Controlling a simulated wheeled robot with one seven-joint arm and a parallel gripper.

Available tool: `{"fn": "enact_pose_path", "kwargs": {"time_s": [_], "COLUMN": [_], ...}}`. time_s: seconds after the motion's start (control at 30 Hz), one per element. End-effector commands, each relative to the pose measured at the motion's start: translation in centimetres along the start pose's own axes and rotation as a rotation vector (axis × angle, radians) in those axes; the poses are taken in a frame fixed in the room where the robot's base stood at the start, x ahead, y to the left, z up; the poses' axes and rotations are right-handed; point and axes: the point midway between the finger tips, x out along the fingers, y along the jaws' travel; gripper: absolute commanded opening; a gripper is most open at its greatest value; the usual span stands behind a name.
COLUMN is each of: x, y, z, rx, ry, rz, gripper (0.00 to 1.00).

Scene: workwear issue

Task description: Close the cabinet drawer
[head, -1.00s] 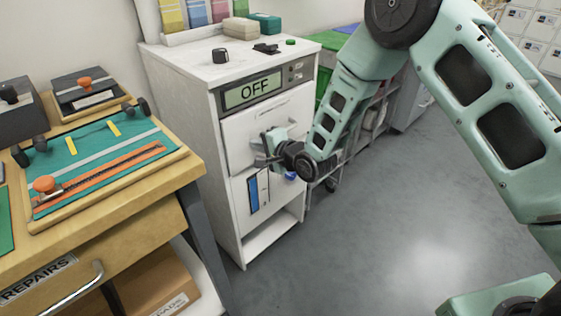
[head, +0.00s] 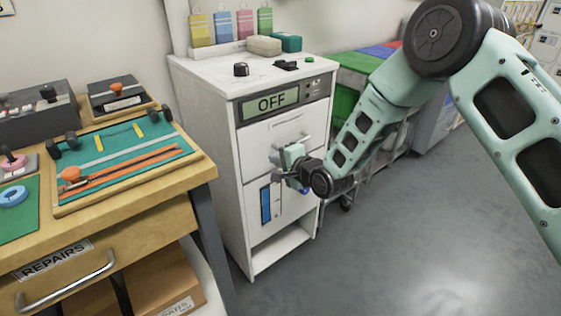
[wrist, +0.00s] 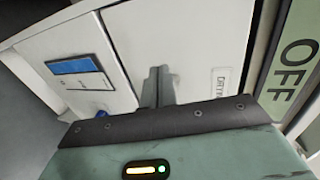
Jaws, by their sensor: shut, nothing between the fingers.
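The white cabinet (head: 211,115) stands in the middle of the head view with an OFF display near its top. Its drawer front (head: 256,143) is the white panel below the display. The drawer front fills much of the wrist view (wrist: 195,35), with a partly readable label. My gripper (head: 277,156) is shut and empty in front of the drawer's lower part. Its fingertips (wrist: 158,85) point at the panel; I cannot tell whether they touch it. The gripper hides part of the panel, and any remaining gap at the drawer is hard to judge.
A lower panel with a blue-marked slot (head: 266,204) is under the drawer. A wooden repair bench (head: 150,225) stands close on the left. Small items lie on the cabinet top. A shelf with green bins (head: 345,103) is behind my arm. Grey floor (head: 420,250) is clear on the right.

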Motion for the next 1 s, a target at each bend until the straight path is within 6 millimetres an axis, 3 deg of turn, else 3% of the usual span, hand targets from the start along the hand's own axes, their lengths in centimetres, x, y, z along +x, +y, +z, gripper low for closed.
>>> {"fn": "enact_pose_path", "kwargs": {"time_s": [0.27,0.7,1.0], "x": [-2.5,-8.8,-10.2], "y": [0.0,0.0,-0.1], "z": [0.0,0.0,0.2], "rx": [0.001,-0.001,-0.014], "ry": [0.000,0.001,-0.004], "rz": [0.004,0.004,0.012], "gripper": [0.00,0.00,0.00]}}
